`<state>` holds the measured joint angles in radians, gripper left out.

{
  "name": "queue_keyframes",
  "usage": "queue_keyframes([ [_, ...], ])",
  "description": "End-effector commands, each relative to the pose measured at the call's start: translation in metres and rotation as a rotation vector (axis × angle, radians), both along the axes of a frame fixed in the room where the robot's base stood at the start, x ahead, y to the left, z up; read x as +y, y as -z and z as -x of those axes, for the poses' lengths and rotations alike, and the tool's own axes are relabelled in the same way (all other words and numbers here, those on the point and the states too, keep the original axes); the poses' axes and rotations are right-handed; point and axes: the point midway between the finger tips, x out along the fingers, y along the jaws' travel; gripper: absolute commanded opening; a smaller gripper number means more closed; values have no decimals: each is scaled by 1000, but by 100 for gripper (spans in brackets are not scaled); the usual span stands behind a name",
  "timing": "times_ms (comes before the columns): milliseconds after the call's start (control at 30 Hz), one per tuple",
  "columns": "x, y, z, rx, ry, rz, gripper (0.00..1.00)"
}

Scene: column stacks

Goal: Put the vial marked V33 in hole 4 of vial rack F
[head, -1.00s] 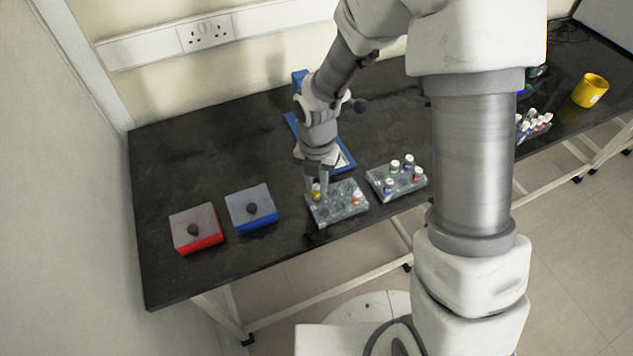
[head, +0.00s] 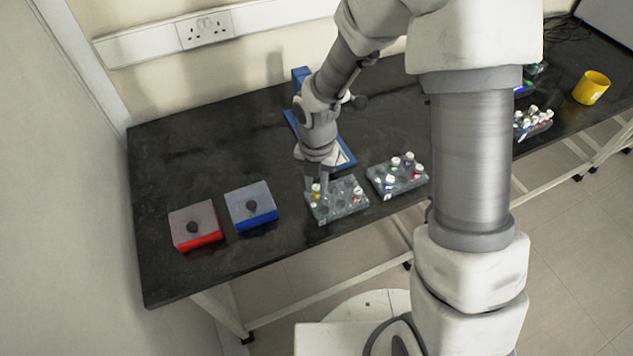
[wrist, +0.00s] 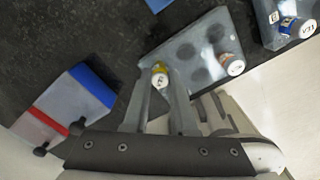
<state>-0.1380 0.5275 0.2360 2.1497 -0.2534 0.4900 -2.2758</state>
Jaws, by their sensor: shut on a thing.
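A vial with a yellow body and white cap (wrist: 160,82) is between my gripper's fingers (wrist: 159,92), which are shut on it; I cannot read its mark. In the head view, my gripper (head: 317,186) points down at the far left corner of a grey vial rack (head: 345,209). This rack also shows in the wrist view (wrist: 182,35). I cannot tell how deep the vial sits in it. The rack has several dark empty holes and an orange vial with a white cap (wrist: 234,66) at its right side. No rack letter is readable.
A second rack (head: 378,184) with several vials stands just right, including a blue one (wrist: 302,29). A red box (head: 197,242) and a blue box (head: 262,219) with dark knobs stand left. A blue frame (head: 351,163) stands behind. A yellow cup (head: 590,88) is far right.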

Motion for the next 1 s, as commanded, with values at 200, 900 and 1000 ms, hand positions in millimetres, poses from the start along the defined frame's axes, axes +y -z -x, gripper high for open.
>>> queue_keyframes([
  [200, 0, 6, 0, 1, 1, 0, 0],
  [900, 0, 6, 0, 0, 1, -1, 69],
  [1000, 0, 6, 0, 0, 1, -1, 80],
])
